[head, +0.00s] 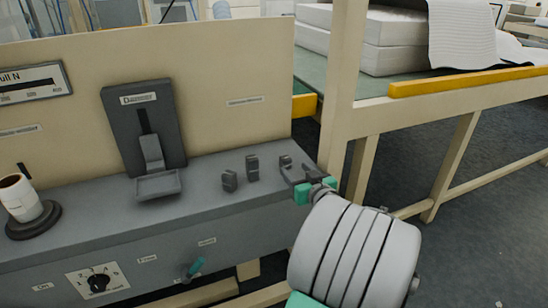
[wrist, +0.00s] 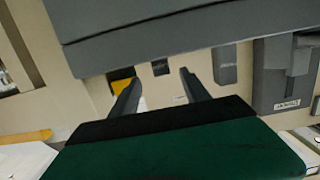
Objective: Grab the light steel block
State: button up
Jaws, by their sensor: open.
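Small grey blocks stand on the grey bench top. One short block (head: 229,181) is nearest the front, a taller one (head: 252,168) stands behind it to the right, and another (head: 285,161) is beside my gripper. All look a similar grey, so I cannot tell which is the light steel one. My gripper (head: 301,172) is open near the right end of the bench. In the wrist view, which is upside down, a grey block (wrist: 160,68) appears between the open fingers, beyond their tips, and a larger-looking block (wrist: 225,64) is right of them. No block is held.
A damper lever panel (head: 145,130) stands left of the blocks against the beige back panel (head: 215,75). A white roll on a round base (head: 22,200) is at the far left. A table with white wadding (head: 375,45) is right, its post close behind my gripper.

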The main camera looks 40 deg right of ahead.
aim_at(288, 162)
jog(key=x, duration=0.7)
jog(key=shift+w+r, duration=0.15)
jog(key=shift+w, duration=0.3)
jog(key=shift+c, duration=0.4)
jog(key=shift+s, duration=0.1)
grip_shut()
